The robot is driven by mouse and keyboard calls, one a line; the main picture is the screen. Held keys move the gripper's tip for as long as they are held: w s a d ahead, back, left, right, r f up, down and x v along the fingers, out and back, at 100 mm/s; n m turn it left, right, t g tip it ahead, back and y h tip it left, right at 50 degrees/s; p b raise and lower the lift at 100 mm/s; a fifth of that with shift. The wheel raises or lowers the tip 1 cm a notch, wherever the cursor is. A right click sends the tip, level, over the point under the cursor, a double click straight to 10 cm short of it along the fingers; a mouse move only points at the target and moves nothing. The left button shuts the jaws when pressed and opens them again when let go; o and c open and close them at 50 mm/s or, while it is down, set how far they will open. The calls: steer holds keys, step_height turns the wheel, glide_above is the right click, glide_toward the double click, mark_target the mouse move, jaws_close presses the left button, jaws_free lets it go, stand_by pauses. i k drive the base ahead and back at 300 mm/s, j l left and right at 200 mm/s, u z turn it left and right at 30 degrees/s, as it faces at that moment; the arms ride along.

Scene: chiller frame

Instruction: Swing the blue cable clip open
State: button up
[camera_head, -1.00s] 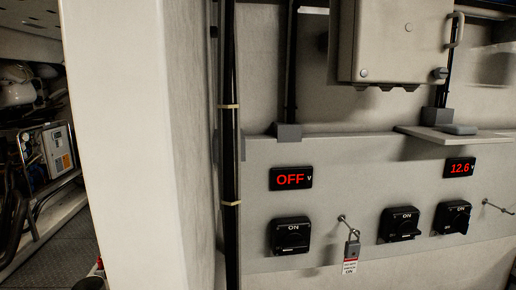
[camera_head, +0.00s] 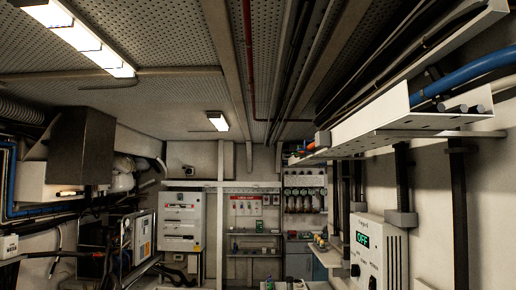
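I cannot make out a blue cable clip for certain in the head view. A thick blue cable (camera_head: 462,78) runs in the white overhead cable tray (camera_head: 375,112) at the upper right. A small orange-ended piece (camera_head: 322,139) sits at the tray's far end, too small to identify. My gripper is not in view.
A white box with a green OFF display (camera_head: 378,250) is on the right wall under the tray. Dark vertical posts stand beside it. Machinery and blue pipes (camera_head: 10,180) line the left side. Shelves (camera_head: 252,235) and a white cabinet (camera_head: 182,218) stand at the far end.

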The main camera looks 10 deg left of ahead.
mark_target(304, 149)
steer(key=j, duration=0.6)
steer(key=i+j+z, duration=0.1)
steer(key=j, duration=0.5)
steer(key=i+j+z, duration=0.1)
steer(key=j, duration=0.3)
steer(key=i+j, duration=0.1)
steer(key=j, duration=0.25)
steer(key=i+j+z, duration=0.15)
steer(key=j, duration=0.65)
steer(key=i+z, duration=0.05)
